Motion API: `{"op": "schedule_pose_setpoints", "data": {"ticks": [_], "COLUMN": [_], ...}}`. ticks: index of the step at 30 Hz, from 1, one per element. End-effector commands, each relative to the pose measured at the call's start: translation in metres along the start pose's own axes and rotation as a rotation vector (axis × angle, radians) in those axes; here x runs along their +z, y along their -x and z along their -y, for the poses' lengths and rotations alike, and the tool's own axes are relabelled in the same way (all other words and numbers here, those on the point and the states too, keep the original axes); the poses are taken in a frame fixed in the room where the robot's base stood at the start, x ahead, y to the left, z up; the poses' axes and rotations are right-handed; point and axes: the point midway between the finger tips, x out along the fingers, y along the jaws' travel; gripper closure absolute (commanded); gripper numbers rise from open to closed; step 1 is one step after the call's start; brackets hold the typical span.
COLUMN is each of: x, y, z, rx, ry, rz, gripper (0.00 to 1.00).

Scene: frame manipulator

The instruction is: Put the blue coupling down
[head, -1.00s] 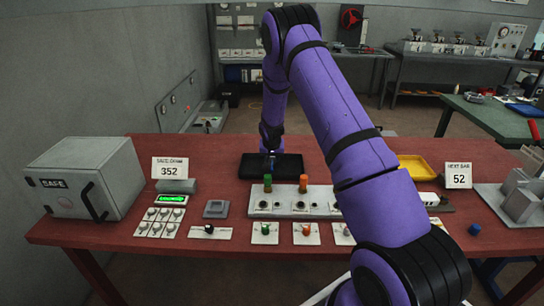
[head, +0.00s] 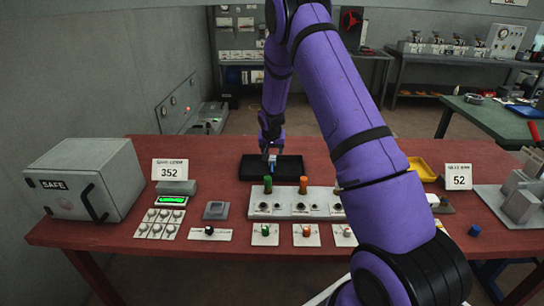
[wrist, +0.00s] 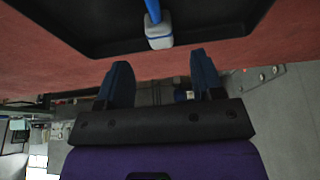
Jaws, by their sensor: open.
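The blue coupling (wrist: 159,30), a blue piece with a pale grey end, is at the black tray (wrist: 90,40) in the wrist view. It is small in the head view (head: 272,160), at the tray (head: 292,170) near the back of the red table. My gripper (wrist: 159,60) is open, its two dark blue fingers wide apart with nothing between them. The coupling is just beyond the fingertips, apart from them. In the head view, my gripper (head: 271,150) is above the tray; its fingers are too small to make out.
A grey safe (head: 85,178) stands at the left. A grey block with green and orange pegs (head: 292,203) is in front of the tray. A yellow tray (head: 422,170) is at the right, partly behind my arm. A small blue piece (head: 474,231) lies at the right front.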

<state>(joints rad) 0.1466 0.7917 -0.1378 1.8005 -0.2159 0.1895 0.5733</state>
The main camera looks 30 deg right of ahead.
Motion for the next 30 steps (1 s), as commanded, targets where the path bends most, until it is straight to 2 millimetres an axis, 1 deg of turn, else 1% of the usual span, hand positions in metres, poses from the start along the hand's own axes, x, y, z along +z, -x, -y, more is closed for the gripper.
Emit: {"op": "schedule_pose_setpoints", "data": {"ticks": [1,6,10,16,19,20,23,24,26,27,29,30], "x": [0.0,0.0,0.0,0.0,0.0,0.0,0.003,0.006,0.011,0.015,0.022,0.027], "y": [0.011,0.041,0.058,0.072,0.091,0.1,0.137,0.155,0.181,0.199,0.224,0.24], "z": [0.0,0.0,0.0,0.0,0.002,0.002,0.005,0.005,0.006,0.006,0.005,0.004], "rx": [-0.001,0.0,0.0,-0.001,-0.008,-0.012,-0.026,-0.033,-0.044,-0.051,-0.062,-0.069], "ry": [0.0,0.0,0.0,0.001,0.008,0.012,0.03,0.04,0.057,0.067,0.085,0.096], "rz": [-0.001,-0.001,-0.001,0.0,-0.003,-0.004,-0.007,-0.007,-0.008,-0.009,-0.009,-0.009], "gripper": [0.39,0.39,0.39,0.39,0.39,0.39,0.39,0.39,0.39,0.39,0.39,0.39]}}
